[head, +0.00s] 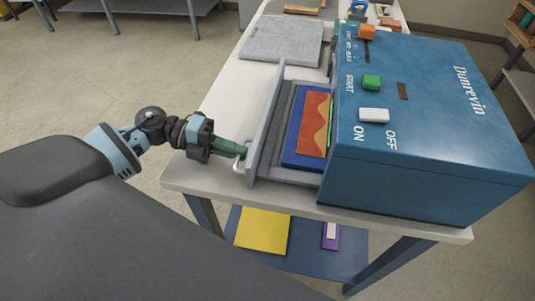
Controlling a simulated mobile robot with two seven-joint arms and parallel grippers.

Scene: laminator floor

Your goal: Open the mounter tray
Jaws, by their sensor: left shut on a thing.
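The blue mounter (430,145), a box marked Dunrevin, stands on a white table. Its grey tray (292,175) sticks out of the left side, with an upright grey front plate (265,125) and a small pale handle (240,166). In the tray lie a blue sheet (295,152) and an orange and tan picture (312,120), whose right edge meets the machine. My left gripper (240,151) comes in from the left, its green fingers shut at the handle on the plate's outer face; the exact grasp is small in view. My right gripper does not show.
A grey flat slab (284,38) lies on the white table (225,110) behind the tray. Orange, green and white buttons sit on the machine's top. A yellow sheet (262,231) and a purple item (331,236) lie on the lower blue shelf (300,262). Open floor shows at left.

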